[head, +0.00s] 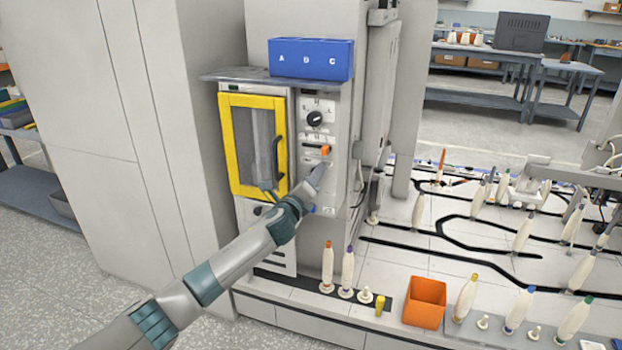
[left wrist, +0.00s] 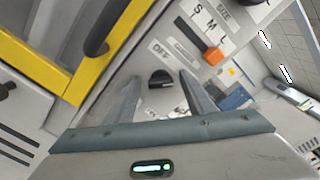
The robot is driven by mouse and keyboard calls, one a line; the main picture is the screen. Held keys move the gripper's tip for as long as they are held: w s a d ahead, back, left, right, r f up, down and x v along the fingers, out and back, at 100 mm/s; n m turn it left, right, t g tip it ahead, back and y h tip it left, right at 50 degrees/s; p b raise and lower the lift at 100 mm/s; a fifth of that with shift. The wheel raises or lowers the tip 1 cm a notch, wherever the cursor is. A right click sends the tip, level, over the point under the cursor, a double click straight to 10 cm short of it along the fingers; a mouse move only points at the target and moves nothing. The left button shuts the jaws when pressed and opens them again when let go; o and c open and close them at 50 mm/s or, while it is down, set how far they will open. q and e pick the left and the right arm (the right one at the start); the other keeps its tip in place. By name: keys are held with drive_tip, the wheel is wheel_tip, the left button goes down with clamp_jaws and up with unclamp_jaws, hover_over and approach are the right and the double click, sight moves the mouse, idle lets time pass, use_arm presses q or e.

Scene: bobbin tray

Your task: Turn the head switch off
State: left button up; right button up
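A black rotary knob (left wrist: 161,78) sits on the grey control panel (left wrist: 135,62), with an OFF label (left wrist: 160,48) beside it. I cannot tell which way it points. My left gripper (left wrist: 161,80) is open, with one finger on each side of this knob in the picture; contact is not visible. In the head view my left gripper (head: 319,172) is at the lower part of the panel, and this knob is hidden there. Another black knob (head: 315,118) sits higher on the panel. My right gripper is not in view.
An orange slider (head: 325,150), also in the wrist view (left wrist: 213,56), sits between the knobs by S, M, L marks. A yellow-framed door (head: 237,99) with a dark handle is left of the panel. A blue ABC box (head: 311,60) stands above. Bobbins and an orange bin (head: 425,302) stand right.

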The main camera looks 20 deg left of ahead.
use_arm(q)
drive_tip(key=c, duration=0.9)
drive_tip(key=shift+n, duration=0.4)
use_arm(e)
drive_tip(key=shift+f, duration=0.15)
use_arm(q)
drive_tip(key=shift+f+n+p, duration=0.2)
drive_tip(key=shift+n+p, duration=0.95)
drive_tip(key=shift+n, duration=2.7)
drive_tip(key=shift+f+n+p, duration=0.15)
drive_tip(key=shift+n+p, duration=1)
drive_tip(key=shift+n, duration=2.7)
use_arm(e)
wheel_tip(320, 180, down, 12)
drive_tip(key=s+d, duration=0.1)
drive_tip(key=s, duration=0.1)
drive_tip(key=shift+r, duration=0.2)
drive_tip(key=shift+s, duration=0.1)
use_arm(q)
drive_tip(key=o, duration=1)
